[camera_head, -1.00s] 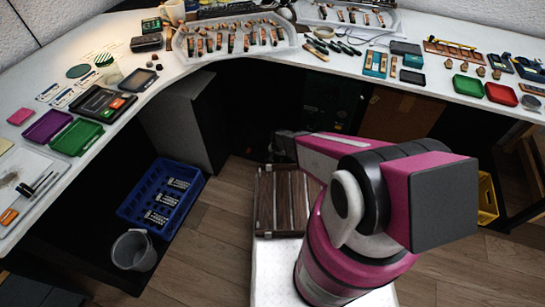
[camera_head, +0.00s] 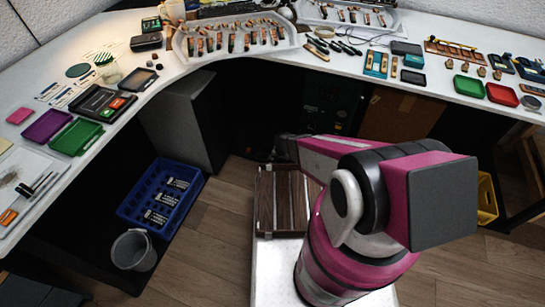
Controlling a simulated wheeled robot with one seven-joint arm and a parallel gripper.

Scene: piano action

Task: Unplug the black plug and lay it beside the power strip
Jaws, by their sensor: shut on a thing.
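My arm reaches away over the wooden rack on my base and into the dark space under the desk. My gripper (camera_head: 272,154) is at the small dark far end of the arm, low in front of the shadow. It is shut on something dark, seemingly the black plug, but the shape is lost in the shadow. I cannot make out the power strip or its sockets in this view. Whether the plug is in or out of a socket cannot be told.
A blue crate (camera_head: 128,207) and a grey bin (camera_head: 134,250) stand on the floor at left. A grey cabinet (camera_head: 180,130) stands under the desk. A brown panel (camera_head: 400,113) is at right. The white desktop (camera_head: 215,62) above is crowded with parts and trays.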

